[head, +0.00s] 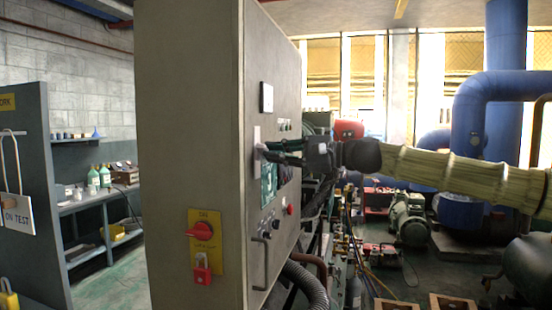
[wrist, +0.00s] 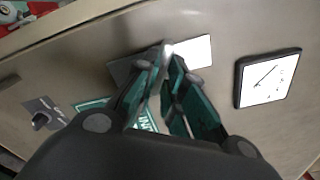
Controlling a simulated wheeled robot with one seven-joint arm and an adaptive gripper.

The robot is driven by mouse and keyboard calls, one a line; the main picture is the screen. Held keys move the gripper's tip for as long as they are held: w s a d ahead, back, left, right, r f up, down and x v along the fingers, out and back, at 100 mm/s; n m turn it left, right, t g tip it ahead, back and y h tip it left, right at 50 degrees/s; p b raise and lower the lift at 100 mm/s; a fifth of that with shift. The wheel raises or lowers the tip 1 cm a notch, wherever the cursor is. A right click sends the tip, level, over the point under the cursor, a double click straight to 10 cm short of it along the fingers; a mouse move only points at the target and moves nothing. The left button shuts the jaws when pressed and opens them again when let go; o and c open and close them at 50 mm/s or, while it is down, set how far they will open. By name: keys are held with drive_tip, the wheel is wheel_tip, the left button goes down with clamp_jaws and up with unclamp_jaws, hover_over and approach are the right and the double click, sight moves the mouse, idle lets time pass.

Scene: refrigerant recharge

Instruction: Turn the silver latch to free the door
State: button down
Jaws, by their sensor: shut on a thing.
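The silver latch (wrist: 167,48) is on a flat pale plate (wrist: 195,49) on the grey cabinet door. In the wrist view its small rounded metal part stands up between my fingertips. My gripper (wrist: 169,72) has its green-padded fingers closed around the latch. In the head view my gripper (head: 267,150) reaches in from the right to the door (head: 285,70), and its fingers hide most of the latch. The plate shows as a pale upright strip (head: 256,147). The door looks closed, lying along the cabinet's right side.
A square gauge (wrist: 268,78) sits on the door beside the plate. Below are a dark door handle (head: 260,265) and a red button (head: 290,209). The cabinet side bears a red rotary switch (head: 201,231) and red padlock (head: 202,270). Hoses and machinery crowd the right.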

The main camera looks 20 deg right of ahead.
drive_tip(key=shift+d+r+n+b, duration=0.2)
drive_tip(key=shift+r+n+b, duration=0.35)
drive_tip(key=shift+n+b, duration=2.15)
drive_tip(key=shift+b, duration=0.05)
drive_tip(key=c, duration=1.6)
unclamp_jaws()
drive_tip(key=shift+w, duration=0.1)
drive_tip(key=shift+f, duration=0.25)
drive_tip(key=p+v, duration=0.2)
drive_tip(key=v, duration=0.7)
drive_tip(key=shift+f, duration=0.2)
drive_tip(key=shift+a, duration=0.2)
